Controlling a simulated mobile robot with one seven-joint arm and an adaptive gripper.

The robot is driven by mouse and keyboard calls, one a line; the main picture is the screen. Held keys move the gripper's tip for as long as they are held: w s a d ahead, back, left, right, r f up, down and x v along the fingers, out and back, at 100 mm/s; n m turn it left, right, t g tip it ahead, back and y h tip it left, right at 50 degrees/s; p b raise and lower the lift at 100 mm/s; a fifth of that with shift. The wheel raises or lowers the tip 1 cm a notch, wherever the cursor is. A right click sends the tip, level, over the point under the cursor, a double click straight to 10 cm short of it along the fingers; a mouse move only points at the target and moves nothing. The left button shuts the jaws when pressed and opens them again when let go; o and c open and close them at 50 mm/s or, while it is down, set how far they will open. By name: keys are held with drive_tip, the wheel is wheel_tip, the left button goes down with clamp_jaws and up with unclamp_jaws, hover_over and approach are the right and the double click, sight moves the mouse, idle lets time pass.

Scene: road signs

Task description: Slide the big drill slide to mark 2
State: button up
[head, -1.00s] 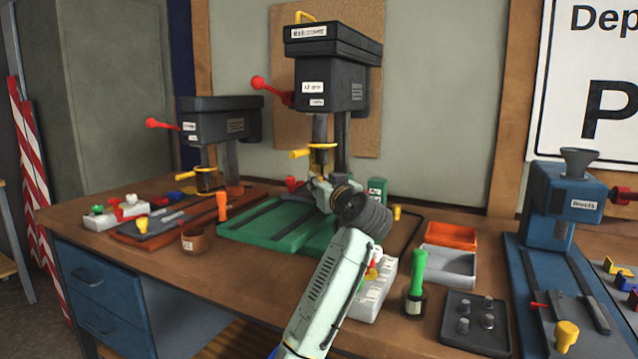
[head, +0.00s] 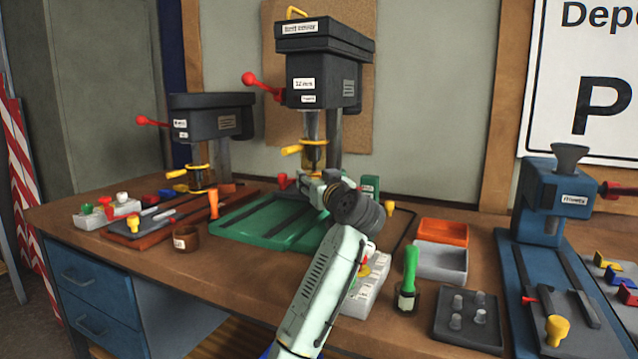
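The big drill (head: 323,80) stands at the back centre, a dark grey press with a red-knobbed lever and a yellow handle (head: 291,150) low on its column. Its green base (head: 262,226) with dark slots lies in front. My gripper (head: 308,182) is at the end of my pale arm, just below the drill's yellow chuck guard, over the rear of the green base. The fingers are small and partly hidden by my wrist, so I cannot tell whether they are open or touching anything. A red knob (head: 283,181) shows just left of my gripper. No mark 2 is readable.
A smaller drill (head: 210,118) stands at the left. A blue rivet press (head: 556,200) stands at the right. A brown cup (head: 186,238) sits left of the green base.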

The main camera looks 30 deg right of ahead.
drive_tip(key=s+a, duration=0.1)
drive_tip(key=s, duration=1)
drive_tip(key=shift+s+a, duration=0.2)
drive_tip(key=shift+s, duration=0.15)
